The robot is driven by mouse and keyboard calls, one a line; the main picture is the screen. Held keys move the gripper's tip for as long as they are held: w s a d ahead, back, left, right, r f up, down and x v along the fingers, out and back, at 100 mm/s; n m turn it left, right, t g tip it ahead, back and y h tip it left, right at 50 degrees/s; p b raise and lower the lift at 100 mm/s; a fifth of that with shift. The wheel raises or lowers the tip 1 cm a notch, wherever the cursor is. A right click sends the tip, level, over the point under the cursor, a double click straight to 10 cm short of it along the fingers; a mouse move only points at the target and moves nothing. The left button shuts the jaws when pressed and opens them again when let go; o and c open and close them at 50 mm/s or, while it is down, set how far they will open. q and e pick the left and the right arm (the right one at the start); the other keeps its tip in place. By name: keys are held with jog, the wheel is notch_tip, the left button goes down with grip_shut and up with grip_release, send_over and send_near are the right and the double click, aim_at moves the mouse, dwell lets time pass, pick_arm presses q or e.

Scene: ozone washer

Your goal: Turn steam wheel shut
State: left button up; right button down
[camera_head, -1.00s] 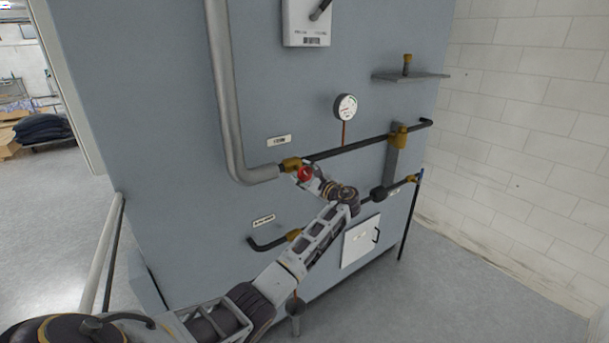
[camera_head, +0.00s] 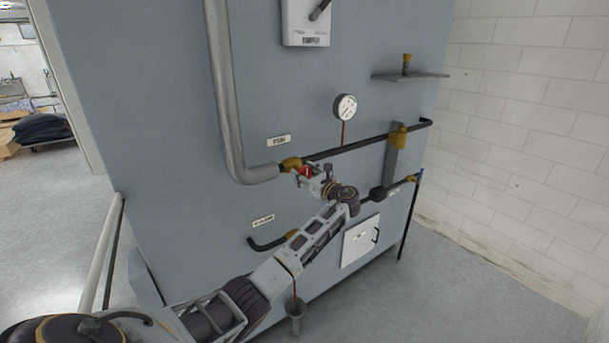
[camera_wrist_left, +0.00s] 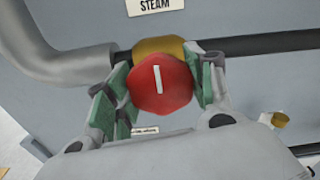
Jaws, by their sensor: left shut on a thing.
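The red steam wheel (camera_wrist_left: 152,92) sits on a brass valve body (camera_wrist_left: 158,47) in the upper pipe line, under the STEAM label (camera_wrist_left: 153,5). A white mark on the wheel's face stands nearly upright in the left wrist view. My left gripper (camera_wrist_left: 160,95) is shut on the wheel, with green-padded fingers on its left and right sides. In the head view, the left gripper (camera_head: 305,173) covers part of the red wheel (camera_head: 306,170), beside the brass valve (camera_head: 291,163). My right gripper is not in view.
A thick grey pipe (camera_head: 222,90) comes down to the valve from above. A round gauge (camera_head: 345,107) stands above the dark pipe (camera_head: 350,147). A lower pipe (camera_head: 268,245) and a white hatch (camera_head: 360,243) lie below. Open floor is at the right.

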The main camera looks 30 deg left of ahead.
pick_arm(q)
jog(key=shift+f, duration=0.2)
jog(key=o, duration=1)
jog(key=shift+r, duration=0.1)
jog(key=shift+d, duration=0.2)
jog(key=v, duration=1.1)
jog(key=shift+s+d, duration=0.2)
jog(key=shift+d, duration=0.1)
